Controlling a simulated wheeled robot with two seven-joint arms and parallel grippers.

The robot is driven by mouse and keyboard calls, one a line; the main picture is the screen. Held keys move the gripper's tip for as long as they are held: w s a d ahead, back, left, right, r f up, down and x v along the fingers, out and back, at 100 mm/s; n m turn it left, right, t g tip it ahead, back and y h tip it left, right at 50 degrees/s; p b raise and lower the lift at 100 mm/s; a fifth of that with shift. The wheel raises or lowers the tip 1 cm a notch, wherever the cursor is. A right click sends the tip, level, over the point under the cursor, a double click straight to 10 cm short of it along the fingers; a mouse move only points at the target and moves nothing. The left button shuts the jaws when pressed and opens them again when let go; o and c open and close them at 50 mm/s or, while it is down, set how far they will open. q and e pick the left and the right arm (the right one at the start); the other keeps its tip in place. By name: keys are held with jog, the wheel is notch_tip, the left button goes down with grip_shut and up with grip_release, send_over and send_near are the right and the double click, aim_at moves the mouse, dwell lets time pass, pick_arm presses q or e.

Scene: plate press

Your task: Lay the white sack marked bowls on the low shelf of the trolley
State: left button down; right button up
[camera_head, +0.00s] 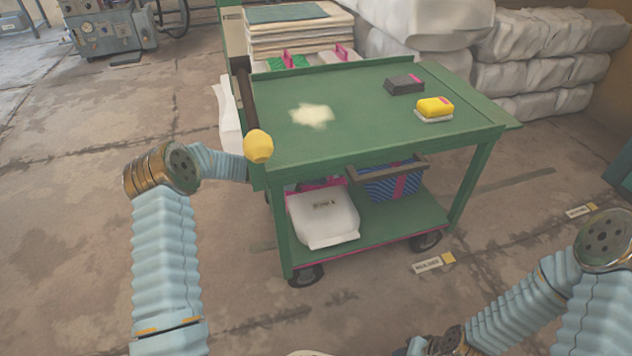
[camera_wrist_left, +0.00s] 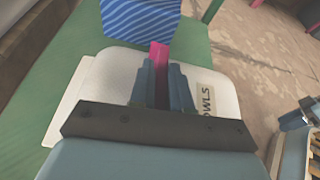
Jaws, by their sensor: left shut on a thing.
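The white sack (camera_head: 322,222) is at the left of the trolley's low shelf (camera_head: 395,228), lying flat, its dark lettering small in the head view. In the left wrist view the sack (camera_wrist_left: 95,88) bears a label (camera_wrist_left: 206,98) of which "OWLS" shows. My left gripper (camera_wrist_left: 160,82) is over the sack, shut on its pink strap (camera_wrist_left: 158,52). In the head view my left arm reaches in at the trolley's left side, and the trolley hides the fingers. Whether the sack's whole weight rests on the shelf I cannot tell. My right arm is low at the right; its jaws are not clear.
A blue striped parcel (camera_head: 392,184) stands right of the sack on the low shelf. The green trolley top (camera_head: 350,140) above carries a yellow sponge (camera_head: 435,107), a dark block (camera_head: 404,85) and a pale spill (camera_head: 312,115). A yellow knob (camera_head: 258,146) is at its left corner. White sacks (camera_head: 550,70) are stacked behind.

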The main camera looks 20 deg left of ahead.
pick_arm(q)
jog(key=shift+f, duration=0.45)
jog(key=c, duration=1.1)
grip_release()
jog(key=shift+f, duration=0.1)
jog(key=shift+s+a+r, duration=0.2)
jog(key=shift+a+r, duration=0.05)
jog(key=shift+p+v, duration=1.05)
jog(key=shift+v, duration=4.6)
